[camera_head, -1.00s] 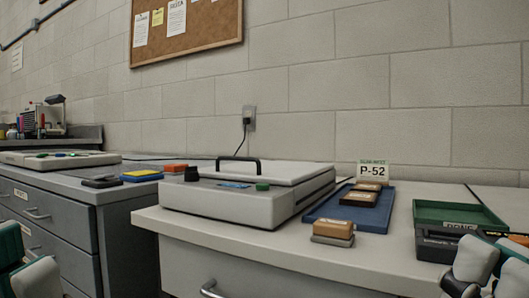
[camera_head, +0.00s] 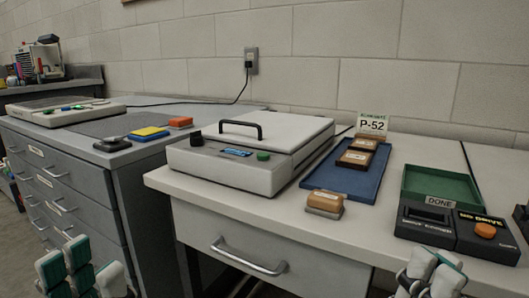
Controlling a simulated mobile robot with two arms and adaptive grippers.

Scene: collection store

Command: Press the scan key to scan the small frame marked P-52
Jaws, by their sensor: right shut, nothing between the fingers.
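The flatbed scanner (camera_head: 232,179) stands on the light desk with its lid (camera_head: 275,130) down. A green key (camera_head: 263,156), a small blue display (camera_head: 236,153) and a black knob (camera_head: 196,138) are on its front panel. The card marked P-52 (camera_head: 372,124) stands at the back of a blue tray (camera_head: 338,180) holding small brown frames (camera_head: 354,158). I cannot read marks on the frames. My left gripper (camera_head: 80,270) is low at the left, away from the scanner; its opening is unclear. My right gripper (camera_head: 432,272) is shut and empty, below the desk's front edge in the picture.
A brown-topped block (camera_head: 325,202) sits before the blue tray. A green DONE tray (camera_head: 455,185) and a black device (camera_head: 428,222) with an orange button (camera_head: 485,230) are at right. A grey cabinet (camera_head: 70,190) stands left, bearing another flat device (camera_head: 60,112).

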